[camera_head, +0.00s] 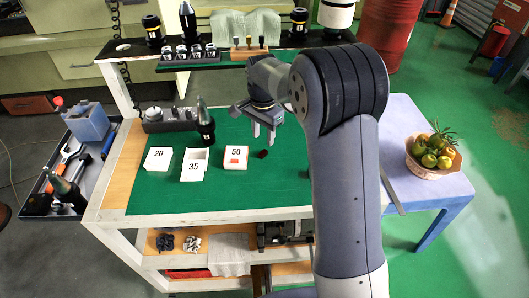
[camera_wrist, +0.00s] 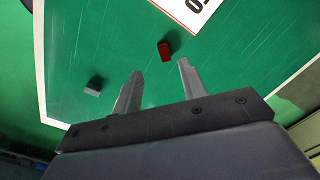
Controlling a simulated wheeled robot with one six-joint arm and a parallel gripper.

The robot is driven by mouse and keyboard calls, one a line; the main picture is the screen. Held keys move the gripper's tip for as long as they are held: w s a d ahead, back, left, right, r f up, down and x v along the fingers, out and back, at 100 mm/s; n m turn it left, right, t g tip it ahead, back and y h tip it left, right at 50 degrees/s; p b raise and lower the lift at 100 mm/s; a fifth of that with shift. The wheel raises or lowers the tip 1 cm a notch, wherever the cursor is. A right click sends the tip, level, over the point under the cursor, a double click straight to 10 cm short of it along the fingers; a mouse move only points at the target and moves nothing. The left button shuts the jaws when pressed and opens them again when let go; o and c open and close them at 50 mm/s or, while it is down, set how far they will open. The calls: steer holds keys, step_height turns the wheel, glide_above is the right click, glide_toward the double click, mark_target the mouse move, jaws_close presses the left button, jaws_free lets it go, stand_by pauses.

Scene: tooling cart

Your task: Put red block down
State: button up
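A small dark red block (camera_head: 262,154) rests on the green mat (camera_head: 200,198), just right of the white box marked 50. In the wrist view the red block (camera_wrist: 165,50) lies just beyond the fingertips, in line with the gap between them. My gripper (camera_head: 264,135) is above and slightly behind the block in the head view, pointing down. The wrist view shows the gripper's fingers (camera_wrist: 159,69) spread apart with nothing between them. The fingers do not touch the block.
White boxes marked 20 (camera_head: 158,159), 35 (camera_head: 194,166) and 50 (camera_head: 236,165) stand left of the block. A small grey block (camera_wrist: 92,87) lies on the mat in the wrist view. A dark tool holder (camera_head: 205,128) stands behind the boxes. The mat's front is clear.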

mark_target(262, 153)
steer(key=f, duration=0.3)
steer(key=f+p, duration=0.1)
steer(key=f, duration=0.3)
steer(key=shift+w+a+f, duration=0.15)
steer(key=shift+w+f, duration=0.05)
steer(key=shift+c, duration=0.2)
jaws_close()
